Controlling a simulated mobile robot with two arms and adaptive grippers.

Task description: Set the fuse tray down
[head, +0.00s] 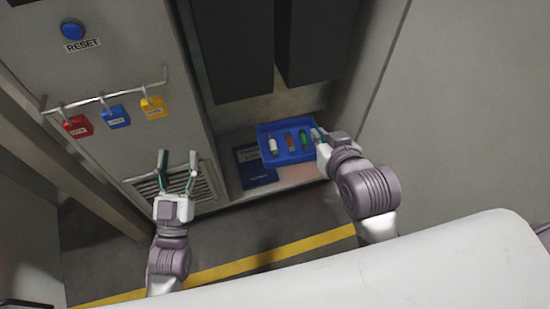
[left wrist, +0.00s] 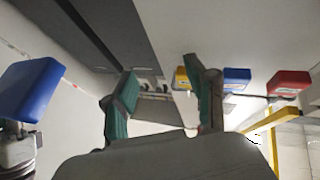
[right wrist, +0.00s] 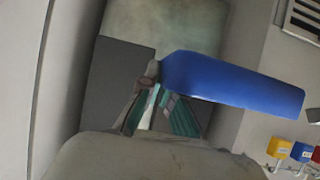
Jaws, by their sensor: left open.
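The blue fuse tray (head: 262,152) is in front of the cabinet opening in the head view, with a white, a reddish-brown and a green fuse in it. My right gripper (head: 318,134) is shut on the tray's right edge. The right wrist view shows the fingers at one end of the tray (right wrist: 235,85). The tray also shows at the left of the left wrist view (left wrist: 28,88), where it looks held in the air. My left gripper (head: 178,156) is open and empty in front of the vent, left of the tray.
A pale shelf (head: 297,176) lies below the tray, with a dark blue booklet (head: 256,170) at its left. Red (head: 77,126), blue (head: 116,117) and yellow (head: 153,108) padlocks hang from a rail. Dark panels (head: 232,50) hang above. A blue RESET button (head: 72,30) is at upper left.

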